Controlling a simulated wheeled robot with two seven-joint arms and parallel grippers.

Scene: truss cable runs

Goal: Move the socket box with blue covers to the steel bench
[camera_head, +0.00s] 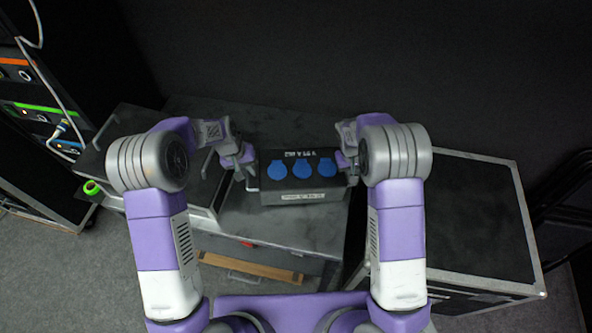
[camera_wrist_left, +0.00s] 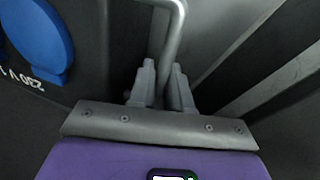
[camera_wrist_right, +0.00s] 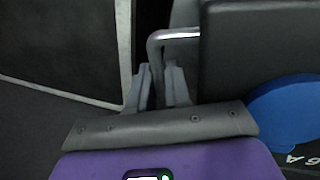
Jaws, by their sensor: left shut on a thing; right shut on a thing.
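The socket box (camera_head: 287,196) is dark, with three round blue covers on its face, in the middle of the head view. It also shows in the left wrist view (camera_wrist_left: 85,55) and the right wrist view (camera_wrist_right: 250,50). My left gripper (camera_head: 246,168) is shut on the metal handle (camera_wrist_left: 178,25) at the box's left side. My right gripper (camera_head: 349,168) is shut on the handle (camera_wrist_right: 165,38) at its right side. The box looks level; I cannot tell whether it touches the surface below. I cannot tell for sure which surface is the steel bench.
A black flight case (camera_head: 470,225) with metal edges stands right. A smaller case (camera_head: 118,135) and a rack with cables (camera_head: 40,112) stand left. Grey floor is open at front left.

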